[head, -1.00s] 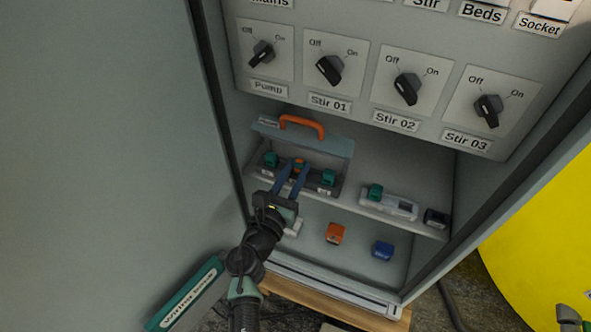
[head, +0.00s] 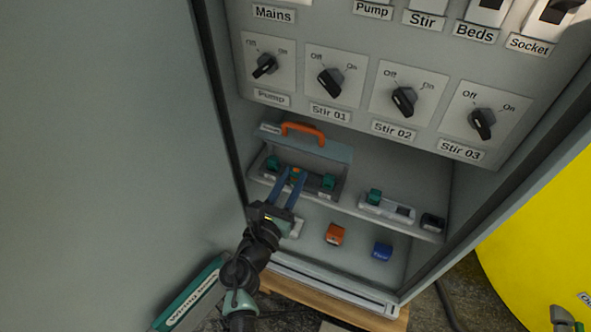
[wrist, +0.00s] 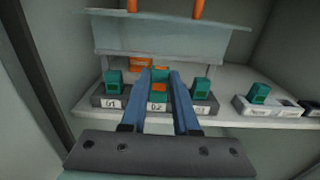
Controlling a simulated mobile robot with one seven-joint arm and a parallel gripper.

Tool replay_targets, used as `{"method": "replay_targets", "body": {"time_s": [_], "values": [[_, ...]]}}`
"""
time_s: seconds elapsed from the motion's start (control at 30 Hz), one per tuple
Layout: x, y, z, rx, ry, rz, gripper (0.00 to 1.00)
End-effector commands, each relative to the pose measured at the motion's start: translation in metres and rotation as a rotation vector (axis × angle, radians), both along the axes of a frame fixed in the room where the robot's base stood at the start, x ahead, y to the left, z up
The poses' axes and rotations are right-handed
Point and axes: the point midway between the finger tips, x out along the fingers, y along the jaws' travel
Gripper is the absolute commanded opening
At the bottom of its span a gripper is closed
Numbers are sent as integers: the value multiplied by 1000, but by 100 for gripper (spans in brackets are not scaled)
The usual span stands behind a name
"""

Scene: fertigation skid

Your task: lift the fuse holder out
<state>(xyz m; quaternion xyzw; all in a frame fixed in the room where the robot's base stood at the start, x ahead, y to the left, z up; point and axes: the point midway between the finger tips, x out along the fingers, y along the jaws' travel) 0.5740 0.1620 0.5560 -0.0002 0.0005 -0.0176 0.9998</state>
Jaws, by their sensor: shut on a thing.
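The fuse holder (wrist: 159,97) is a green block with an orange part, in the middle position of a row, behind a label reading 02. My gripper (wrist: 160,74) is shut on it, with one blue finger on each side; the head view also shows my gripper (head: 294,173) there. The fuse holder's lower part is partly hidden by the fingers, and I cannot tell whether it is raised from its base. Similar green holders stand on the left (wrist: 115,81), behind a label reading 01, and on the right (wrist: 201,87).
A raised clear cover with an orange handle (head: 304,129) is behind the row. A grey-white unit with a green block (head: 375,196) and a dark block (head: 432,222) sit to the right. Orange (head: 335,235) and blue (head: 382,251) blocks lie below. The cabinet wall is close on the left.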

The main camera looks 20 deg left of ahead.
Motion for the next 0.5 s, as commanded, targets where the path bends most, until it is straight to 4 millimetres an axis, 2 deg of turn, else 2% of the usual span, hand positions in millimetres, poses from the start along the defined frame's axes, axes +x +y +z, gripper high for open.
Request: {"method": "replay_targets", "body": {"time_s": [0.5], "values": [[-40, 3, 1, 0, -1, 3, 0]]}}
